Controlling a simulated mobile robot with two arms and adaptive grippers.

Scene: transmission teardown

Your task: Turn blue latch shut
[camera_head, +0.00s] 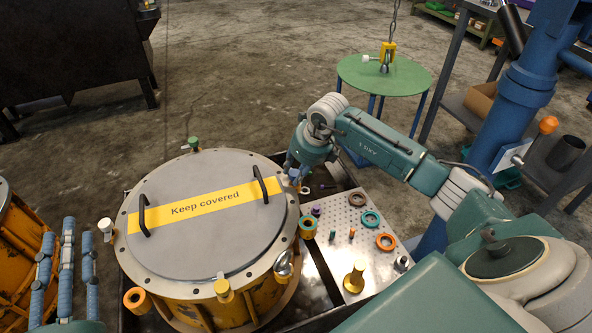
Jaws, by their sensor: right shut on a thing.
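A round drum (248,305) carries a grey lid (190,250) with two black handles and a yellow "Keep covered" strip. Several coloured latches or knobs stand round its rim, including a green one (193,143) and a white one (106,227). My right gripper (293,178) is at the rim's upper right, shut on a small part there. I take this part to be the blue latch; the gripper mostly hides it, so its angle cannot be told. My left gripper (67,245) is at the lower left, its fingers apart and empty, away from the drum.
A perforated metal plate (340,262) right of the drum holds rings, small pegs and a yellow post (355,276). A green round table (400,75) with a hanging yellow hook block (387,55) stands behind. Another orange drum (15,240) is at the left edge.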

